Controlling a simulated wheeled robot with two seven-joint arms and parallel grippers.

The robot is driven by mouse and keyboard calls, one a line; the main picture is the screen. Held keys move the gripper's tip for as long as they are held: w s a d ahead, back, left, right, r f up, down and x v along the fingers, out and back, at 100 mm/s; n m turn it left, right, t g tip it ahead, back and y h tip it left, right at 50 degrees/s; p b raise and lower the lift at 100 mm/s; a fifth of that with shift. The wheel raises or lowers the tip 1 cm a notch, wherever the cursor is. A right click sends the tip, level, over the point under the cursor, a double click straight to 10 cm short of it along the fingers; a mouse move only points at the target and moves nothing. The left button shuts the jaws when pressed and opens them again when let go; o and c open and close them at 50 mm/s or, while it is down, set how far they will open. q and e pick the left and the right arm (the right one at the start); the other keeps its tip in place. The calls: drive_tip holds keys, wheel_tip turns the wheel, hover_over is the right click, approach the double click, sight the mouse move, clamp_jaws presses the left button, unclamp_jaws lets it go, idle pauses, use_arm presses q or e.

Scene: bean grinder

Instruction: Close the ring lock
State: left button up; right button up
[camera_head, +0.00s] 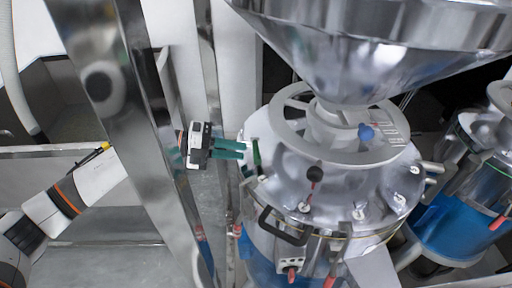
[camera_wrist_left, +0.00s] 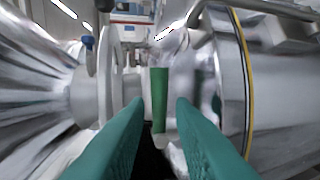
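The ring lock is not clearly identifiable by name. A short green handle (camera_head: 257,154) stands at the left side of the grinder's metal lid (camera_head: 340,165). In the left wrist view the green handle (camera_wrist_left: 159,98) stands upright, lined up with the gap between my fingers and beyond their tips. My left gripper (camera_head: 243,149), with green fingers, points right at the handle from close by. In the left wrist view my left gripper (camera_wrist_left: 159,106) is open, with nothing between its fingers. My right gripper is not in view.
A large shiny hopper (camera_head: 380,50) overhangs the lid. A metal post (camera_head: 130,120) stands left of the grinder, in front of my left arm. A black handle (camera_head: 283,228) and red-tipped levers (camera_head: 292,274) are on the grinder's front. A second grinder (camera_head: 460,205) stands at right.

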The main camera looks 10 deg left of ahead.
sight(256, 150)
use_arm(q)
drive_tip(key=p+x, duration=0.1)
drive_tip(key=x, duration=0.4)
drive_tip(key=shift+w+d+f, duration=0.1)
drive_tip(key=shift+w+d, duration=0.05)
drive_tip(key=shift+d, duration=0.2)
clamp_jaws()
